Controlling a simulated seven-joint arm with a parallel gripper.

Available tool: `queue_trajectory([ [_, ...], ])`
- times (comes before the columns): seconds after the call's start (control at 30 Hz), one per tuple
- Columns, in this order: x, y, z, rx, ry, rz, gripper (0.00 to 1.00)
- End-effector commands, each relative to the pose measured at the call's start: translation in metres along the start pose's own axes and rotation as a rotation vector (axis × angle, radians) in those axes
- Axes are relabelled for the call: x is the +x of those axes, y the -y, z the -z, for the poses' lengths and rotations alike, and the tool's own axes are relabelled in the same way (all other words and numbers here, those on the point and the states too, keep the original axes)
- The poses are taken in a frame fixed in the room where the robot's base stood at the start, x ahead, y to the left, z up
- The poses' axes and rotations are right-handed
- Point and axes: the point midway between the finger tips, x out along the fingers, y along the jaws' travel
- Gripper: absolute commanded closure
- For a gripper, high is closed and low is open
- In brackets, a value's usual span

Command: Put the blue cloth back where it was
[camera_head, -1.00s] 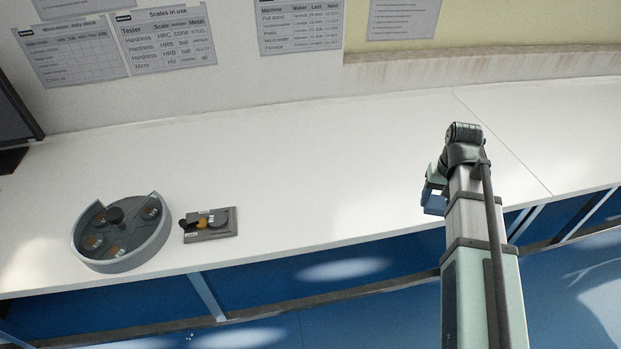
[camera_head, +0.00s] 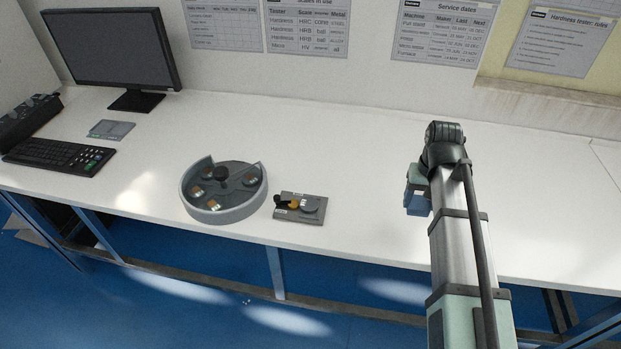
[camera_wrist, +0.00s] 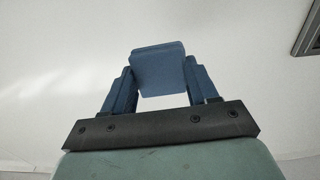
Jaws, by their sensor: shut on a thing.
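The blue cloth (camera_wrist: 158,70) is a folded, square-looking blue piece between the fingertips of my gripper (camera_wrist: 156,88) in the wrist view. My gripper is shut on it, and white surface shows behind it. In the head view my gripper (camera_head: 417,200) is at the right, over the front part of the white bench (camera_head: 360,150). The cloth is hard to tell from the blue fingers there. I cannot tell how high it is above the bench.
A round grey tray (camera_head: 224,213) with several small pieces stands left of my gripper. A small grey plate with a dark knob (camera_head: 311,208) lies beside it. A monitor (camera_head: 110,48), keyboard (camera_head: 58,153) and flat grey pad (camera_head: 111,130) are at the left. The bench behind my gripper is clear.

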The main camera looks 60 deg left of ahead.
Motion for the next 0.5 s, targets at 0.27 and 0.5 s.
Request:
queue_trajectory([
  [0.27,-0.004,0.097,0.027,-0.136,0.0,0.0,0.7],
  [0.5,-0.009,0.184,0.044,-0.239,0.001,0.0,0.7],
])
